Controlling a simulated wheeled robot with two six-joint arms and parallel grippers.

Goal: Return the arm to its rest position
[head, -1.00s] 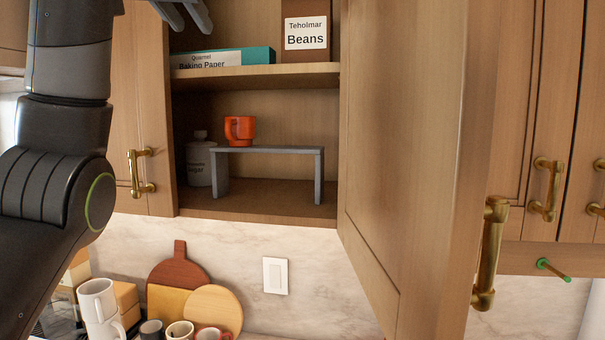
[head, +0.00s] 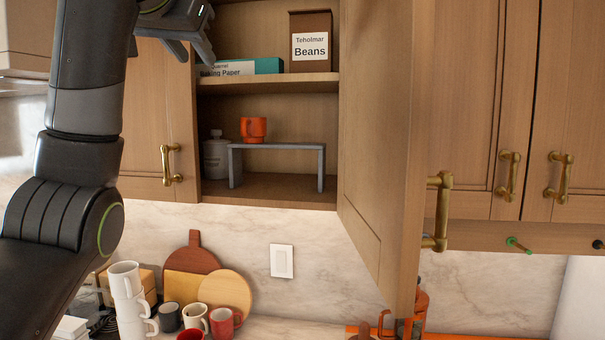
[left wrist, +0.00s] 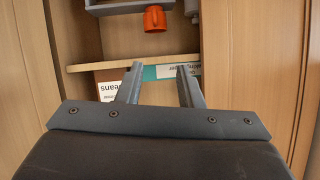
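My left gripper (head: 196,40) is at the top of the head view, in front of the upper shelf of the open cabinet. In the left wrist view its two fingers (left wrist: 159,72) are apart with nothing between them. My left arm (head: 85,110) runs down the left side of the head view. My right arm and gripper are not in view.
The cabinet door (head: 385,130) stands open. An orange mug (head: 253,129) stands on a grey riser (head: 275,147), beside a sugar canister (head: 216,160). Baking paper (head: 255,66) and a beans box (head: 311,42) are above. Stacked white mugs (head: 130,300) stand below, near my arm.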

